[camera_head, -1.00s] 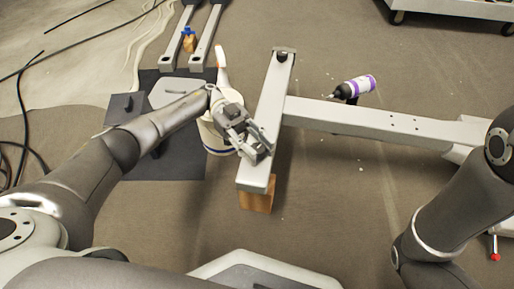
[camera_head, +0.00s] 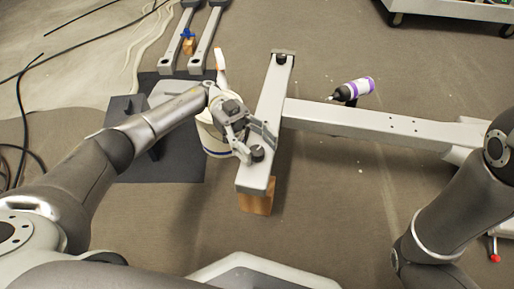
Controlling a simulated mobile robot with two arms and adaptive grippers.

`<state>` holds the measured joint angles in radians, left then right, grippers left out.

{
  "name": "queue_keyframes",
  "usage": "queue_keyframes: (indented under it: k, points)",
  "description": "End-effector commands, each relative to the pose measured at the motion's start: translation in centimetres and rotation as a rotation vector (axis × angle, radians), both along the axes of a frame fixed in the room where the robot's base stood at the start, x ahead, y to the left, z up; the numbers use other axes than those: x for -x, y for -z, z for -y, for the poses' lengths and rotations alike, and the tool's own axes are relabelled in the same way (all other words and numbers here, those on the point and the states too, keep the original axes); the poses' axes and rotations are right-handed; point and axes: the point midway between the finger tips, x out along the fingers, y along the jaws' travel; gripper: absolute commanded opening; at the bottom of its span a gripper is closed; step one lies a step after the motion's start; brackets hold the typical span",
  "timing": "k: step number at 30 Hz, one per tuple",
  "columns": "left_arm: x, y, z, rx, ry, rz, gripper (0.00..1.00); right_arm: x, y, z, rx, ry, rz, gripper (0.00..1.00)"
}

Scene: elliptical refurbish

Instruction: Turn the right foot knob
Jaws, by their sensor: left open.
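A grey metal foot bar (camera_head: 262,110) lies across the middle of the head view. A dark round foot knob (camera_head: 258,153) sits on top near its near end, and another dark knob (camera_head: 281,59) sits at its far end. My left gripper (camera_head: 256,147) is open at the near knob, with one finger on either side of it in the picture. I cannot tell whether the fingers touch the knob. My right arm shows at the right edge, but its gripper is outside the view.
A wooden block (camera_head: 257,196) supports the bar's near end. A long grey beam (camera_head: 385,122) runs right from the bar. A white bucket (camera_head: 214,139) stands beside my left arm. A black and purple bottle (camera_head: 354,89) lies behind the beam. The floor in front is mostly clear.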

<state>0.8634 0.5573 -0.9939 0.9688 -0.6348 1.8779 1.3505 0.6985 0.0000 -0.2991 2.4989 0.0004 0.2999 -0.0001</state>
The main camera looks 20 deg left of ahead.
Motion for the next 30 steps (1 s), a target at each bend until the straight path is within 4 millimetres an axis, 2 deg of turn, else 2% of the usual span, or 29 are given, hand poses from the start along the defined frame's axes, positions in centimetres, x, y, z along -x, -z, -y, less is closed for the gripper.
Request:
queue_keyframes:
  k: [6, 12, 17, 30]
  points:
    - [0.0, -4.5, -0.1, 0.001, 0.002, 0.004, 0.56, 0.1, 0.0, 0.0, 0.0, 0.0, 0.002, 0.0]
    - [0.0, -7.2, 0.0, -0.001, 0.002, 0.001, 0.56, 0.1, 0.0, 0.0, 0.0, 0.0, 0.003, 0.0]
    - [0.0, -7.9, 0.0, -0.001, 0.002, -0.001, 0.56, 0.1, 0.0, 0.0, 0.0, 0.0, 0.003, 0.0]
    - [0.1, -7.9, 0.1, 0.001, 0.002, -0.001, 0.56, 0.1, 0.0, 0.0, 0.0, 0.0, 0.003, 0.0]
